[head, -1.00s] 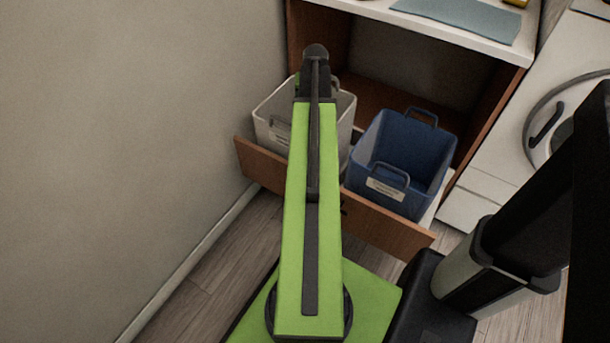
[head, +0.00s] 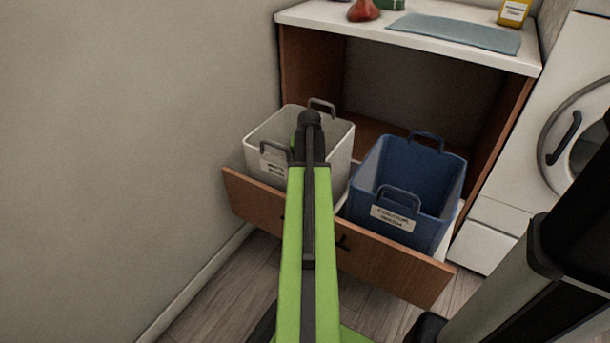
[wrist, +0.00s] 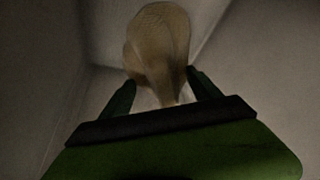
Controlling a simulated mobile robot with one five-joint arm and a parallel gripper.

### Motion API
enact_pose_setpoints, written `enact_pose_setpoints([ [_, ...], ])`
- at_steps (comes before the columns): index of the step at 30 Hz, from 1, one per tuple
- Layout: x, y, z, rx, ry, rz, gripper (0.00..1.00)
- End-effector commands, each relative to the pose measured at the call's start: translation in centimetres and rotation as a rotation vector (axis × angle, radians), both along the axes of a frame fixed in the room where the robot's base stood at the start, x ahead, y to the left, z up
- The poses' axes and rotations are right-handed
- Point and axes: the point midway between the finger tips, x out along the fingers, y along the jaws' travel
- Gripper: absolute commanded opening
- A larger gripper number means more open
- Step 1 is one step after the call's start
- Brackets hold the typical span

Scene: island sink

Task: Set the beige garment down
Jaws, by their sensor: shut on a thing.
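The beige garment (wrist: 158,45) hangs bunched between the fingertips of my gripper (wrist: 160,88) in the wrist view. My gripper is shut on it, and pale bin walls surround it there. In the head view my arm reaches over the white bin (head: 262,130), and its end hides the garment and my fingertips. I cannot tell whether the garment touches the bin floor.
A blue bin (head: 400,232) with a label stands to the right of the white one in the same pulled-out drawer (head: 375,272). A counter (head: 400,36) with a blue-grey cloth (head: 455,33), a red item (head: 363,10) and a yellow container (head: 513,12) is above. A washing machine (head: 520,150) stands at right; a wall is left.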

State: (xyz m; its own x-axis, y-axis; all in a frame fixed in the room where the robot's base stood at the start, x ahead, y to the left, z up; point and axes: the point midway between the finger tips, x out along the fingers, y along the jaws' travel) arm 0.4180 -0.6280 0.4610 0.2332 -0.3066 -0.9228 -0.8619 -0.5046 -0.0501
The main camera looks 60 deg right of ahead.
Motion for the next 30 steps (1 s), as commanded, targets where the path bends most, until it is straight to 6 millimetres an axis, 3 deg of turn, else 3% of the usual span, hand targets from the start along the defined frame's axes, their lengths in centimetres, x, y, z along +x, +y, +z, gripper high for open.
enact_pose_setpoints([
  [8,0.0,0.0,-3.8,0.000,0.000,0.001,0.21],
  [16,0.1,0.0,-3.5,0.000,0.000,0.001,0.21],
  [30,0.1,0.1,-4.7,0.000,0.000,0.002,0.21],
])
